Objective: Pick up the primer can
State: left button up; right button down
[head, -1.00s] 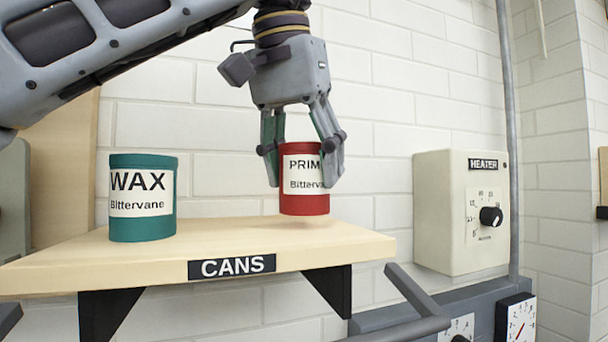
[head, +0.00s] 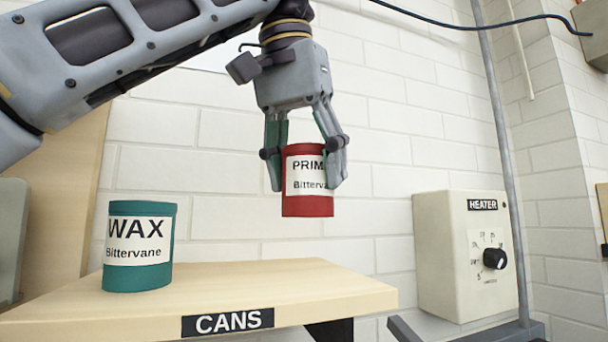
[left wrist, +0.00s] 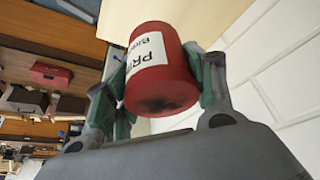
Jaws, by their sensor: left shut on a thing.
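The primer can (head: 306,207) is red with a white label reading "PRIM" and "Bitterva"; a finger covers the label's right end. My left gripper (head: 304,170) comes down from above and is shut on the can's sides. The can hangs upright, clear above the shelf marked CANS (head: 300,284). In the left wrist view the can (left wrist: 165,95) sits between the two green-padded fingers (left wrist: 160,85), with its label partly in sight. My right gripper is not in view.
A green wax can (head: 140,278) stands on the shelf's left part. The shelf's right part is bare. A cream heater box (head: 440,250) with a black knob is on the wall at right, beside a vertical grey pipe (head: 497,130). A dark cable (head: 470,24) runs across the top right.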

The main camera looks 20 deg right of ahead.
pick_arm(q)
jog(key=s+b, duration=0.1)
jog(key=s, duration=1.7)
jog(key=shift+s+d, duration=0.25)
